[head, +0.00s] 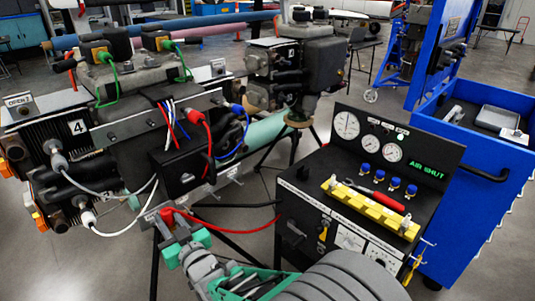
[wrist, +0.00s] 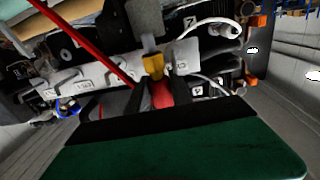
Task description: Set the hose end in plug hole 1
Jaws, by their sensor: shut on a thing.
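In the wrist view my gripper (wrist: 162,97) has dark fingers on both sides of the red hose end (wrist: 161,92). Its brass-coloured tip (wrist: 153,66) points away from me toward a grey part of the engine; I cannot tell whether they touch. The red hose (head: 240,231) runs right to the black test box (head: 318,205). Plug hole 1 cannot be made out; the engine (head: 125,150) shows a "4" label at left.
Red, blue and white leads and black hoses hang around the engine front. The test box has gauges, an "AIR SHUT" display and a yellow rack (head: 370,208) with a red-handled tool. A blue tool cart (head: 480,170) stands at right. Stand legs are below the engine.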

